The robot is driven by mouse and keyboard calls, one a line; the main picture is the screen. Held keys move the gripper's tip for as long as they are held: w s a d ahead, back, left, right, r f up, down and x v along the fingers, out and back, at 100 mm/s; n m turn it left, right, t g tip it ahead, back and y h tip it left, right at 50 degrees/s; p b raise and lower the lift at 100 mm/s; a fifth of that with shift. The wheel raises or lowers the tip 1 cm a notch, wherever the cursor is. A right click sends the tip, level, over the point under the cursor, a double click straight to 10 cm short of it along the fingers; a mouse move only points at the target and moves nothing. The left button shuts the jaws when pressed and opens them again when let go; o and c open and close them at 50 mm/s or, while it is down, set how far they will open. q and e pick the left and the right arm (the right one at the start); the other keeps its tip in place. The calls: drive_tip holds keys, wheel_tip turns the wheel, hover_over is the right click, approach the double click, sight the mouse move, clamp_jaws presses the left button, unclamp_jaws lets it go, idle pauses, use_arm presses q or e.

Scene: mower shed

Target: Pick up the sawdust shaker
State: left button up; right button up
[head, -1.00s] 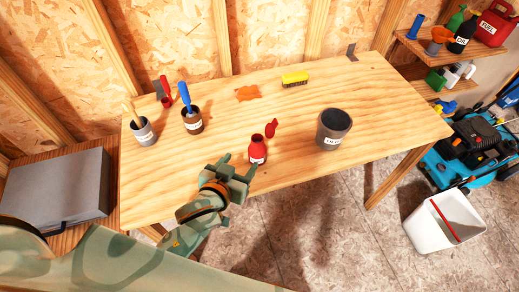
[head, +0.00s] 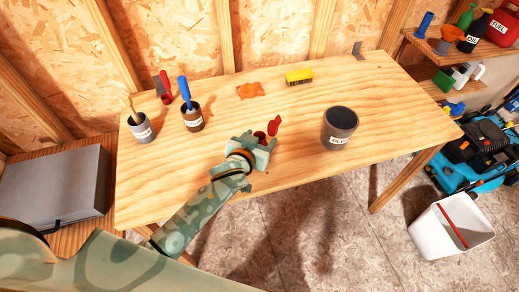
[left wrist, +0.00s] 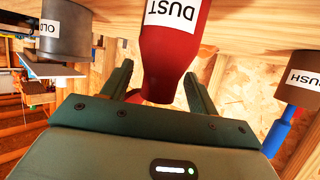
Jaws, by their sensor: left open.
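The sawdust shaker is a red bottle with a white label reading "DUST"; it shows large in the left wrist view (left wrist: 178,55). In the head view only a bit of its red (head: 261,135) shows, as my left gripper (head: 256,140) covers most of it. My right gripper is not in view.
A dark grey pot (head: 340,124) stands to the right. A brown pot (head: 192,118) and a grey pot (head: 141,127) stand left. A yellow brush (head: 298,77) lies at the back.

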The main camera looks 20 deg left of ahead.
use_arm(q)
drive_tip(key=c, duration=1.1)
drive_tip(key=shift+o, duration=0.2)
drive_tip(key=shift+r, duration=0.15)
